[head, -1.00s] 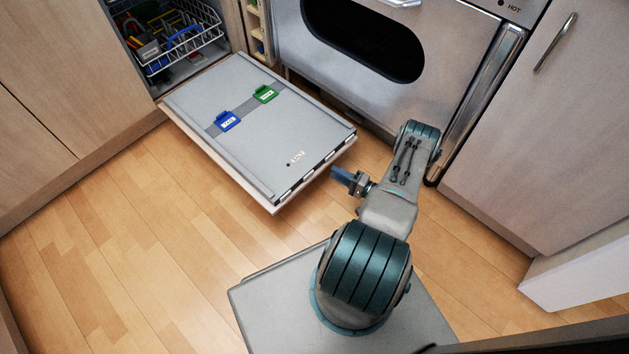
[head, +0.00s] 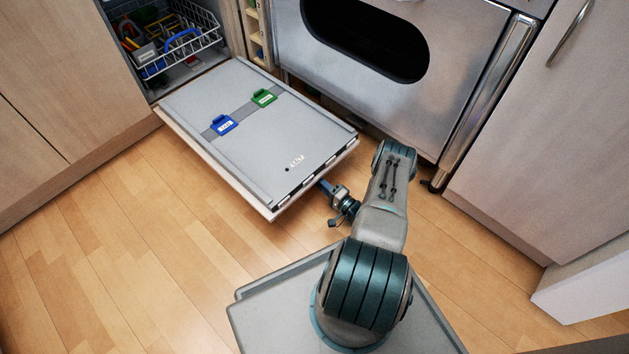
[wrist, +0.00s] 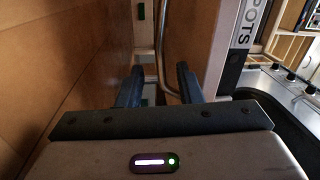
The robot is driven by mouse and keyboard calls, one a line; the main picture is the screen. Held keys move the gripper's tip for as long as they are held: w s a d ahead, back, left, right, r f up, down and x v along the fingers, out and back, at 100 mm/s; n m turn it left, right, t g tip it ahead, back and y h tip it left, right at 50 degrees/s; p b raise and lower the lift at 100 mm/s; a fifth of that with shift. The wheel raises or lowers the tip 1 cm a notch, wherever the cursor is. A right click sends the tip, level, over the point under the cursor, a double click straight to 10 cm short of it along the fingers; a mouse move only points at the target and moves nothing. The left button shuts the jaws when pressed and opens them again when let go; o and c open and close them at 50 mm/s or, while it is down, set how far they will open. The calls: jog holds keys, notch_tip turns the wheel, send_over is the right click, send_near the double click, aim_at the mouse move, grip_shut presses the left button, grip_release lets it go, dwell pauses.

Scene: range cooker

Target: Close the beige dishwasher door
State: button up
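The dishwasher door (head: 255,140) is folded down flat, its grey inner face up, with its beige edge (head: 225,178) showing along the near side. The dishwasher (head: 175,45) stands open at upper left with a white rack inside. My gripper (head: 324,186) is low at the door's outer right edge; its tips are very close to the edge or partly under it, and I cannot tell whether they touch. In the wrist view my gripper (wrist: 160,85) has its two dark fingers apart, with nothing clearly held between them.
A blue clip (head: 223,125) and a green clip (head: 263,98) sit on the door's inner face. A steel oven (head: 400,60) stands right of the dishwasher, beyond my arm. Wooden floor (head: 130,240) is clear at left. A pale cabinet (head: 560,150) stands at right.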

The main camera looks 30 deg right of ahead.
jog(key=shift+b+x, duration=0.35)
jog(key=shift+x, duration=1.3)
grip_shut()
